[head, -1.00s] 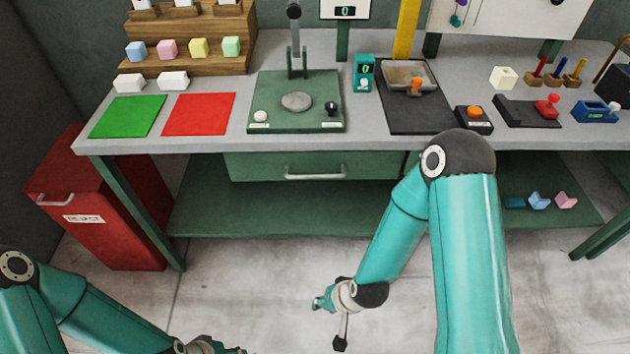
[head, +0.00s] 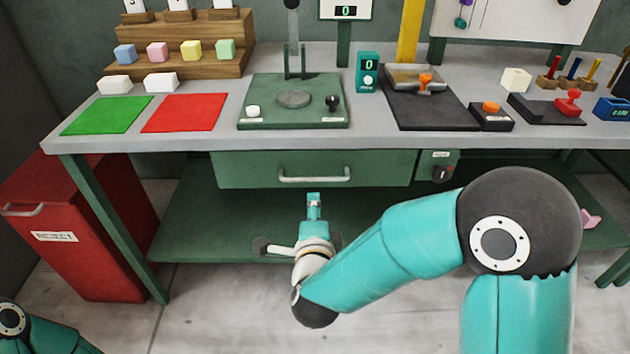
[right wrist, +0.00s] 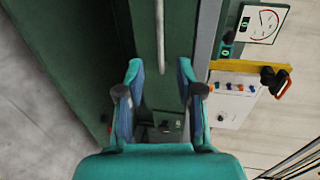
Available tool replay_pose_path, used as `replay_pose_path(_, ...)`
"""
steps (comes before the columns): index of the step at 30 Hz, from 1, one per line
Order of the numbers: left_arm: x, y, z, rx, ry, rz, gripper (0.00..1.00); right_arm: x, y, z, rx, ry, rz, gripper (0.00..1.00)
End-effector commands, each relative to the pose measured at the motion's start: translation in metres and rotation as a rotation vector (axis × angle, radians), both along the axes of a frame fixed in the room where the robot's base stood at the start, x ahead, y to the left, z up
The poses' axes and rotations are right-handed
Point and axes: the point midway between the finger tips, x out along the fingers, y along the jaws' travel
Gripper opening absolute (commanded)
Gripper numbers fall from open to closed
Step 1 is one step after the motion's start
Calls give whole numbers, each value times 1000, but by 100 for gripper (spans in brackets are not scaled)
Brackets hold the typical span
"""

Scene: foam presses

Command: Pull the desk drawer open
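The green desk drawer (head: 240,170) is shut under the worktop, its front flush below the edge. Its pale bar handle (head: 315,178) runs across the front. My right gripper (head: 314,200) is just in front of and below the handle, pointing at the drawer. In the right wrist view my right gripper (right wrist: 162,72) is open, with its two fingers apart. There the handle (right wrist: 160,35) shows as an upright bar between the finger lines, beyond the tips, with no visible contact. My left gripper is outside the head view; only part of its arm shows at lower left.
The grey worktop (head: 200,142) overhangs the drawer and a green shelf (head: 200,225) lies below. A small switch box (head: 438,166) hangs right of the drawer. A red bin (head: 90,220) stands at left. The floor in front is clear.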

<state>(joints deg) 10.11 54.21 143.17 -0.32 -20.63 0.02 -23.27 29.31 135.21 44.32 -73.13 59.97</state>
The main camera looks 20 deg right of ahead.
Motion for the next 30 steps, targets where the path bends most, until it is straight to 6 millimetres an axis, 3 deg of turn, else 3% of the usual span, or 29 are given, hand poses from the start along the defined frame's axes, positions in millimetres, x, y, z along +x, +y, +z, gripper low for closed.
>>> replay_pose_path(9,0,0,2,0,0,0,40,67,-20,-15,-1,1,-3,37)
replay_pose_path(15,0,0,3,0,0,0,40,100,-30,-23,-2,2,-1,37)
replay_pose_path(22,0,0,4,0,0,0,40,120,-35,-26,-3,2,2,37)
replay_pose_path(30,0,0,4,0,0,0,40,122,-35,-27,-3,3,2,37)
